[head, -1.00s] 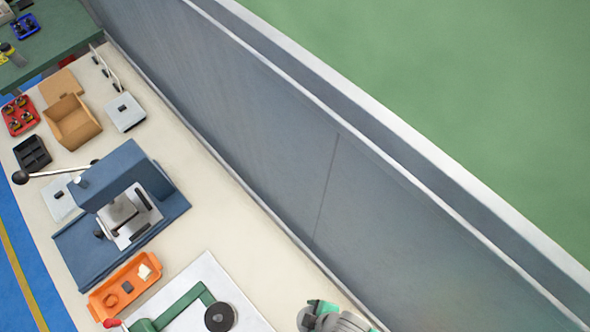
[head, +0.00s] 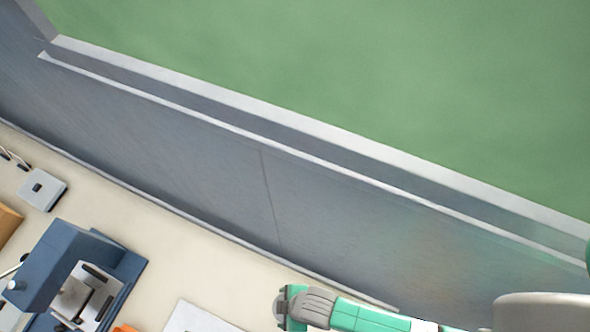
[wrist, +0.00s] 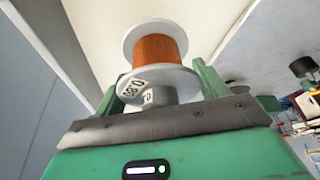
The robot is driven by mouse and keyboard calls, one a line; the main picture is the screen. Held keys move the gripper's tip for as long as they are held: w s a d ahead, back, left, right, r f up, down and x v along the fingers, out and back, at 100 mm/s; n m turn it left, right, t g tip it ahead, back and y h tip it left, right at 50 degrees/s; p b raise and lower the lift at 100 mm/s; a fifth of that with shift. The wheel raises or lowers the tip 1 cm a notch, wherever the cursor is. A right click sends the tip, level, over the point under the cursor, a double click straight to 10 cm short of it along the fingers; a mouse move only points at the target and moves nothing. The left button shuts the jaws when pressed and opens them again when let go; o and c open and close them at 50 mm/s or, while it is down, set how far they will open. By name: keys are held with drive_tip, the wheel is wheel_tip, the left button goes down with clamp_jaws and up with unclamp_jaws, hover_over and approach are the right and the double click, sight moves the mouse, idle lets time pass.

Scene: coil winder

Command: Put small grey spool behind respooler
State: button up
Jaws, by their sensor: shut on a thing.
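A small spool (wrist: 160,48) with grey flanges and copper-coloured wire is in the wrist view, with a printed label on its near flange. My gripper (wrist: 157,88) has its green fingers on either side of the spool's near end and is shut on it. The spool is held out beyond the gripper, with a pale surface behind it. In the head view my arm reaches in at the bottom edge, and the spool cannot be made out there. The respooler itself is not visible now; part of a white plate (head: 200,318) shows at the bottom edge.
A blue press (head: 62,262) stands on the cream bench (head: 150,240) at the lower left. A small pale block (head: 42,190) lies behind it. A grey wall panel (head: 200,160) runs along the bench's back edge. Bench between press and wall is clear.

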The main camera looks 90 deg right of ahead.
drive_tip(key=shift+w+d, duration=0.1)
drive_tip(key=shift+w, duration=0.35)
drive_tip(key=x, duration=0.3)
drive_tip(key=shift+s+d+f, duration=0.15)
drive_tip(key=shift+s, duration=0.05)
drive_tip(key=shift+f, duration=0.3)
drive_tip(key=o, duration=1.1)
drive_tip(key=shift+f, duration=0.1)
drive_tip(key=p+v, duration=0.1)
drive_tip(key=v, duration=1.1)
